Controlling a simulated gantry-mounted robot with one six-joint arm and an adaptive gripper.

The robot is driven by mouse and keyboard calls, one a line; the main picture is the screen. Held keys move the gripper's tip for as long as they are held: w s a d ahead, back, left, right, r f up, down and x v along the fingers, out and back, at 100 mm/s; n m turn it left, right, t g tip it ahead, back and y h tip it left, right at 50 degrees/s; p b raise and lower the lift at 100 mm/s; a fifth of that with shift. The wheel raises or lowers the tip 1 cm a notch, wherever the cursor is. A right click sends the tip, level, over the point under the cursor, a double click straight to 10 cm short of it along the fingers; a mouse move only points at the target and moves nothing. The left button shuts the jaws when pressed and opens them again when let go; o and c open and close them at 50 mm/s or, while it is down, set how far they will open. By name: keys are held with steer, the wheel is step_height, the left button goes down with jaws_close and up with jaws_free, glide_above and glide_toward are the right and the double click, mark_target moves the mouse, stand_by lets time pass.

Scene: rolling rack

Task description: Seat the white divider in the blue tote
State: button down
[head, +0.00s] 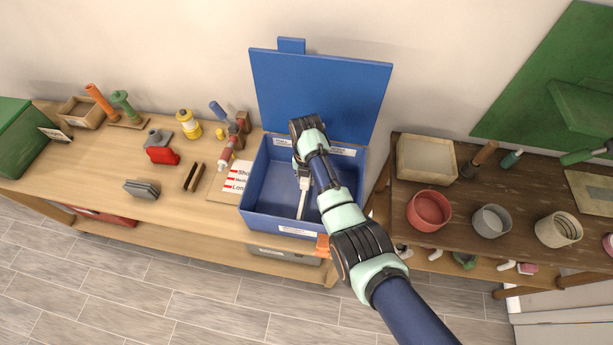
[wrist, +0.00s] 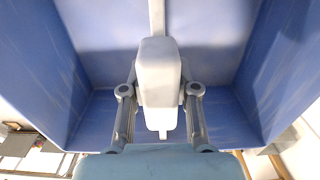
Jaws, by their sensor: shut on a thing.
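The blue tote (head: 258,218) stands on the wooden table with its lid (head: 320,88) raised at the back. The white divider (head: 302,203) is inside the tote's outline, running front to back near the middle. My gripper (head: 304,175) reaches down into the tote from above and is shut on the divider. In the wrist view my gripper (wrist: 159,92) has a finger on each side of a pale block on the divider (wrist: 158,65), and a thin white strip runs on from it. The tote walls (wrist: 40,75) rise on both sides. I cannot tell whether the divider's lower edge touches the tote floor.
More small items, such as a yellow bottle (head: 188,124), stand further left. A dark table at right holds a red bowl (head: 429,209) and a wooden tray (head: 426,158).

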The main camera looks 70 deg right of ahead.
steer(key=shift+f+b, duration=1.05)
steer(key=shift+f, duration=0.45)
steer(key=c, duration=0.8)
jaws_free()
step_height(320, 180, up, 12)
steer(key=shift+r, duration=0.1)
steer(key=w+a+r+m+t+h+p, duration=0.1)
steer(key=w+a+r+m+t+p, duration=0.15)
steer(key=w+a+m, duration=0.55)
steer(key=w+a+r+m+t+h+p, duration=0.1)
steer(key=w+a+r+t+h, duration=0.2)
steer(key=a, duration=0.8)
steer(key=s+a+r+m+t+y, duration=0.1)
steer(key=a+r+m, duration=0.3)
steer(key=a, duration=0.4)
steer(key=s+a+r+m+t+y+p, duration=0.1)
steer(key=s+a+r+m+t, duration=0.1)
steer(key=a, duration=0.6)
steer(key=s+a+r+m+t+y+p, duration=0.1)
steer(key=s+a+r+m+t+y, duration=0.1)
steer(key=a+r+m+t, duration=0.2)
steer(key=shift+a+r+m, duration=0.8)
steer(key=shift+a+r, duration=1.1)
steer(key=shift+a, duration=0.15)
